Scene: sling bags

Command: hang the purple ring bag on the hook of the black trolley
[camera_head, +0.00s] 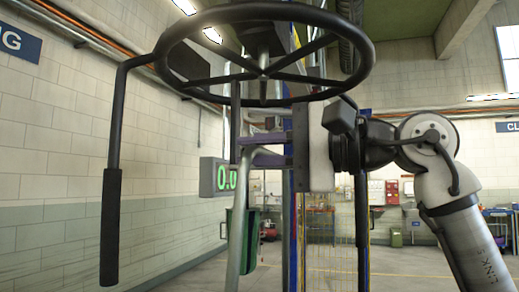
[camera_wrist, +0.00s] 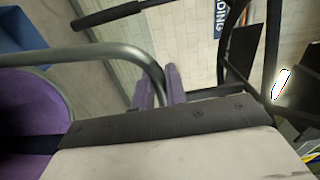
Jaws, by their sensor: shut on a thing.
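My gripper (camera_head: 270,149) is right of centre in the head view, its two purple fingers pointing left and closed on a grey tube (camera_head: 238,225). In the wrist view the fingers of my gripper (camera_wrist: 160,88) stand either side of the same tube (camera_wrist: 115,50). A purple bag (camera_wrist: 25,105) with a dark band fills the left edge there. The tube looks like its ring. A black spoked wheel (camera_head: 263,77) and a black rod with a thick grip (camera_head: 110,225) stand above and left of my gripper. They may belong to the trolley. I cannot make out a hook.
A green bin (camera_head: 240,245) stands behind the tube, below a display with green digits (camera_head: 224,177). A pale block wall (camera_head: 60,150) runs along the left. Blue and yellow posts (camera_head: 294,215) rise behind my gripper. Open floor shows behind.

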